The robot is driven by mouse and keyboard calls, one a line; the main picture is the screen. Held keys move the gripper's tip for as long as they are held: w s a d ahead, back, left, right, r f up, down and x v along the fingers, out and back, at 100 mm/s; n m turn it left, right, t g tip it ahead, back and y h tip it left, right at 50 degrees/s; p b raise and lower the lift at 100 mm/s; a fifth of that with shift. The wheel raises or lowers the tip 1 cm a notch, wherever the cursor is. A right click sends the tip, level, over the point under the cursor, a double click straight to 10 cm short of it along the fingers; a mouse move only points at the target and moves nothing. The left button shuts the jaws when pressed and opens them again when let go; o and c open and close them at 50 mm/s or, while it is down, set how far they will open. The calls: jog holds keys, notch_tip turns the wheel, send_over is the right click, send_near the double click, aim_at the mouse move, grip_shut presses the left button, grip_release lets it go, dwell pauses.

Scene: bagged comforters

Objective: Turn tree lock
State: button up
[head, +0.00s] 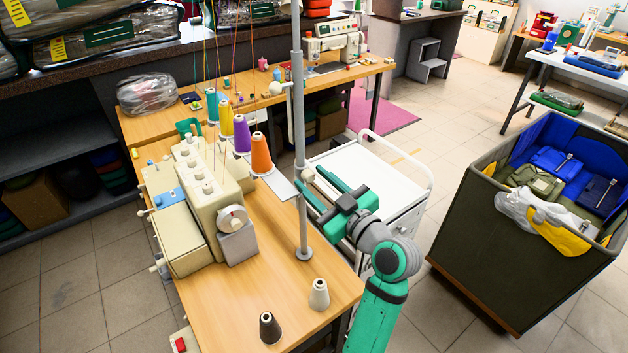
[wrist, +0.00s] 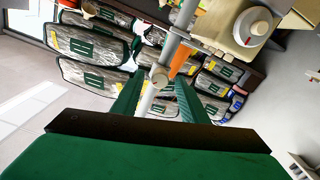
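The thread tree is a grey pole (head: 303,215) standing upright on a round foot on the sewing table, with a thinner upper tube (head: 296,40). Its lock, a small pale round knob (head: 307,175), sits on the side of the pole; the knob also shows in the wrist view (wrist: 160,76). My gripper (head: 309,178) reaches to the pole from the right. In the wrist view my green fingers (wrist: 160,80) are apart, one on each side of the knob, with gaps visible. Whether a finger touches the knob or pole I cannot tell.
A cream overlock machine (head: 215,190) and several coloured thread cones, including an orange one (head: 262,153), stand left of the pole. Two small cones (head: 319,294) stand near the front. A white cart (head: 365,170) is behind my gripper; a large bin (head: 530,240) stands right.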

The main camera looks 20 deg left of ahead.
jog(key=shift+w+a, duration=0.2)
jog(key=shift+w, duration=0.15)
jog(key=shift+s+a, duration=0.15)
jog(key=shift+a, duration=0.15)
jog(key=shift+c, duration=1.3)
jog(key=c, duration=0.5)
jog(key=shift+d, duration=0.15)
grip_shut()
jog(key=shift+d+f, duration=0.1)
jog(key=shift+d, duration=0.2)
